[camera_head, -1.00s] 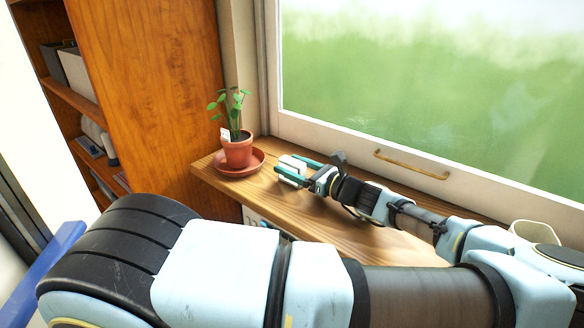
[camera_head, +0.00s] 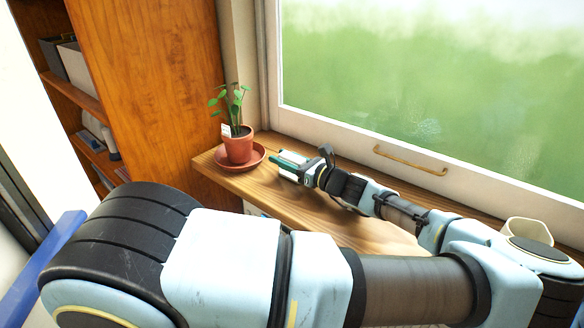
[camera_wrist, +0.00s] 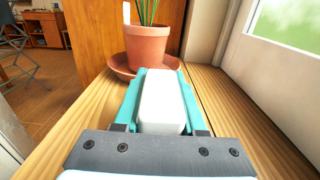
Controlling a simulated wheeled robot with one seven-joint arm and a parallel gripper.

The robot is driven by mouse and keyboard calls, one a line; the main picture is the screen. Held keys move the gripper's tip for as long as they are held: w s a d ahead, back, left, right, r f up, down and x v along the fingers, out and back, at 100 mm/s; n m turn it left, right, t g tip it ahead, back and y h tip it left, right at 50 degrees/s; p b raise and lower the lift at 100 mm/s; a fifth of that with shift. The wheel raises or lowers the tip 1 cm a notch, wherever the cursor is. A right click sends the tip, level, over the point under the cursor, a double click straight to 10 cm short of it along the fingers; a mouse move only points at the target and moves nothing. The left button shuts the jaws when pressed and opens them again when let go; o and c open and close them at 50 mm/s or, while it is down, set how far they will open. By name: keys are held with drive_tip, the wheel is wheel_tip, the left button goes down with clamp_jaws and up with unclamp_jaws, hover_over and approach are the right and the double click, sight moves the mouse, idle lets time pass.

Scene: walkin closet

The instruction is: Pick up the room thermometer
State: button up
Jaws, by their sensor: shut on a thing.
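The room thermometer, seen as a small white block (camera_wrist: 162,104), sits between the two teal fingers of my gripper (camera_wrist: 163,88) in the wrist view. Both fingers touch its sides, one left and one right. In the head view my gripper (camera_head: 288,161) is shut on it just above the wooden sill, right of the potted plant. There the thermometer is mostly hidden by the fingers. I see only its plain white top, and I cannot tell whether it still touches the sill.
A terracotta pot with a green plant (camera_head: 238,148) stands on a saucer (camera_head: 256,166) just beyond my fingertips. The window frame (camera_head: 330,128) with a brass handle (camera_head: 410,160) runs along the back. A white cup-like container (camera_head: 527,231) stands at the right. The wooden sill (camera_head: 345,226) is bare in front.

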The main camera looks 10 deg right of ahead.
clamp_jaws()
